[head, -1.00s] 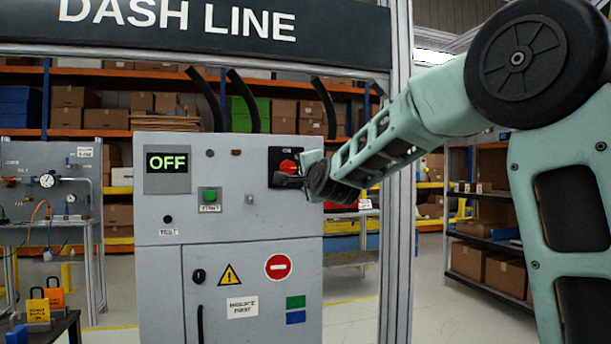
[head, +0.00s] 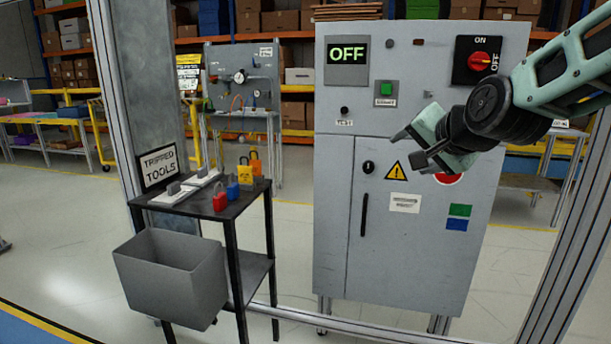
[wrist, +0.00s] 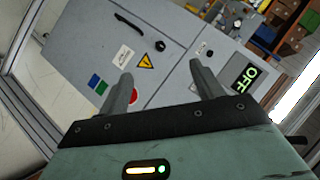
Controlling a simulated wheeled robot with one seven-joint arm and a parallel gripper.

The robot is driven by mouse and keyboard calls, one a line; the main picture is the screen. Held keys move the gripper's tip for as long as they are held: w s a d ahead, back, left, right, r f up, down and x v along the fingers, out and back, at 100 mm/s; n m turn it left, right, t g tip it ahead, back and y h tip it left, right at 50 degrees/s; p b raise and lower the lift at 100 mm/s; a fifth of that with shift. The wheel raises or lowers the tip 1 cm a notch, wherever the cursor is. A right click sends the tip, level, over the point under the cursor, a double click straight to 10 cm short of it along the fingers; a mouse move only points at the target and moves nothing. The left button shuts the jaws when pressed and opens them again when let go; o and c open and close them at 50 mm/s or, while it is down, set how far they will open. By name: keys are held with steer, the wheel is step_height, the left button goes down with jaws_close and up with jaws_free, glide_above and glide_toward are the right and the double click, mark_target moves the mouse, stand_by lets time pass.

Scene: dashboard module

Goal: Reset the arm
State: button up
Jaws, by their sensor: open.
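My gripper (head: 408,147) is open and empty in front of the grey cabinet (head: 335,250), apart from the red rotary switch (head: 480,61) at the cabinet's upper right. The switch sits on a black plate marked ON and OFF. The display (head: 347,53) reads OFF. In the wrist view, both fingers of my gripper (wrist: 165,85) are spread with nothing between them, and the cabinet (wrist: 185,75) appears tilted beyond them. My arm reaches in from the right in the head view and partly covers the red round sign (head: 449,178).
A black stand (head: 200,205) at left holds red, blue and yellow padlocks and a "TRIPPED TOOLS" sign (head: 159,164). A grey bin (head: 170,280) hangs at its front. Metal frame posts stand at left (head: 105,120) and right (head: 575,270). Floor shows between stand and cabinet.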

steer(key=s+a+f+n+g+y, duration=0.1)
steer(key=s+a+f+n+g, duration=0.3)
steer(key=s, duration=0.3)
steer(key=s+a+f+n+g, duration=0.2)
steer(key=s+a+f+n, duration=0.1)
steer(key=s+a+f, duration=0.3)
steer(key=s+d+f+n+g+h, duration=0.1)
steer(key=s+f+n+g, duration=0.25)
steer(key=s, duration=0.65)
steer(key=s+d+f+n+g+h, duration=0.2)
steer(key=s+f+n, duration=0.25)
steer(key=s, duration=0.55)
step_height(320, 180, up, 18)
steer(key=s+p, duration=0.1)
steer(key=p, duration=1.7)
